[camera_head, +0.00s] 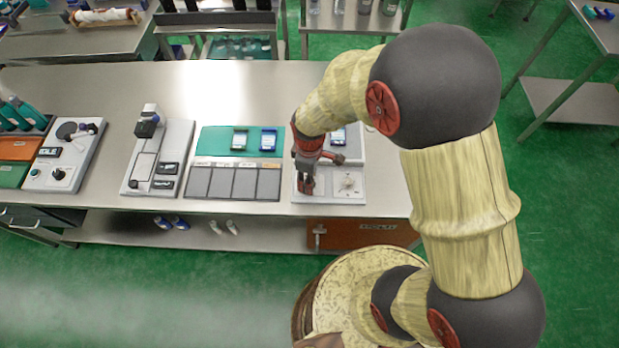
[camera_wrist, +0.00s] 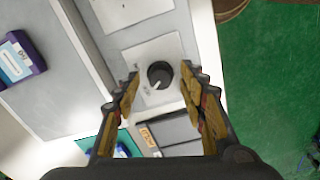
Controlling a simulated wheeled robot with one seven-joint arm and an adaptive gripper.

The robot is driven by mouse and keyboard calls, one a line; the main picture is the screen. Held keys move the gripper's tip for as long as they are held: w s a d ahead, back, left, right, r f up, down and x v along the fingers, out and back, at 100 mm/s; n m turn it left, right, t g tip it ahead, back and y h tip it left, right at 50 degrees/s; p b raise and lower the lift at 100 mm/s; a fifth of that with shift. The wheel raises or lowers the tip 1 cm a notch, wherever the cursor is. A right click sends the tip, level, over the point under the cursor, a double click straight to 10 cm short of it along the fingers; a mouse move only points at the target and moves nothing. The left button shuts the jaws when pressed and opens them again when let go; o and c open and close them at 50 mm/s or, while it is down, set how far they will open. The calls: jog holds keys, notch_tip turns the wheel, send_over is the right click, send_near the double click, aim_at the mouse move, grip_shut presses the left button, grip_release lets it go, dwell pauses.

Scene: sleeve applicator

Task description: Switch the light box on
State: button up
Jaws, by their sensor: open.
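The light box (camera_head: 335,199) is a pale box on the bench, below my gripper in the head view. Its flat grey panel (camera_wrist: 55,105) looks unlit in the wrist view, and a blue-purple device (camera_wrist: 20,60) lies on it. A round black knob (camera_wrist: 160,74) with a white pointer sits on a pale plate on the box. My gripper (camera_wrist: 161,80) is open and empty, and the knob shows between its two fingers in the wrist view. I cannot tell how far the fingertips are from the knob. In the head view my gripper (camera_head: 307,188) hides the knob.
Left of the box are a dark tiled tray (camera_head: 232,181) and a teal mat (camera_head: 213,139) with two small devices. Further left stand a pale fixture (camera_head: 172,140) and a control panel (camera_head: 73,160). Open green floor (camera_head: 560,220) lies to the right.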

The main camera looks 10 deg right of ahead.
jog(key=c, duration=0.3)
jog(key=c, duration=0.8)
